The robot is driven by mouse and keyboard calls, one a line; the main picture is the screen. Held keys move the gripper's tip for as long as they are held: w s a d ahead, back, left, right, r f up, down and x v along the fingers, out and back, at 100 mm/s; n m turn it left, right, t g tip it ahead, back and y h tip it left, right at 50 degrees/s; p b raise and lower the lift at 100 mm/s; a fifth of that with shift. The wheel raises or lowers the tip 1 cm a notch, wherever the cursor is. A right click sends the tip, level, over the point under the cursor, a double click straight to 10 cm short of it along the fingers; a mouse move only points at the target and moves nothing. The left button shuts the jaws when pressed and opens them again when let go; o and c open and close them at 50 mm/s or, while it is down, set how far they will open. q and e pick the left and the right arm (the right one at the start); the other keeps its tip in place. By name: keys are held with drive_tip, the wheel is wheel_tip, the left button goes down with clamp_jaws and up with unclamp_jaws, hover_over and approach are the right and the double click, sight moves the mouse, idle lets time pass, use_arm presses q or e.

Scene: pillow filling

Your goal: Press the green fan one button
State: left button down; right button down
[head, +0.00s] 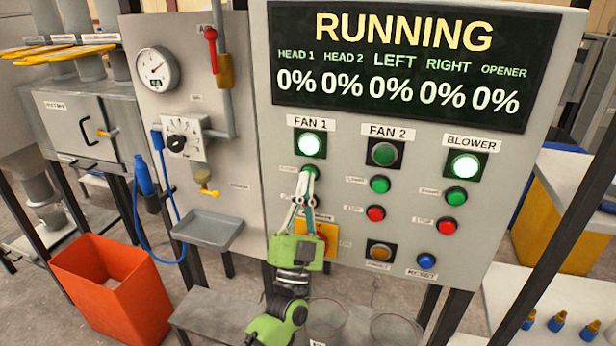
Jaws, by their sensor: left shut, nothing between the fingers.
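The green fan one button (308,173) is on the grey control panel, below the FAN 1 label and its lit lamp (310,144). My left gripper (308,186) is shut and empty, with its fingertips at the lower part of the button. The fingers partly cover the button, and I cannot tell whether they touch it. The gripper body also covers part of a yellow plate (329,238) below. My right gripper is not in view.
The panel's display (400,62) reads RUNNING with several 0% values. The FAN 2 lamp (384,153) is dark; the BLOWER lamp (465,165) is lit. Green and red buttons sit close by at right. An orange bin (120,290) stands at lower left.

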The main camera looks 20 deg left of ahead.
use_arm(q)
drive_tip(key=shift+s, duration=0.15)
drive_tip(key=shift+s+p, duration=0.55)
drive_tip(key=shift+s, duration=0.25)
drive_tip(key=s+p, duration=0.2)
drive_tip(key=s, duration=0.3)
drive_tip(key=shift+a+p, duration=0.1)
drive_tip(key=shift+p, duration=0.25)
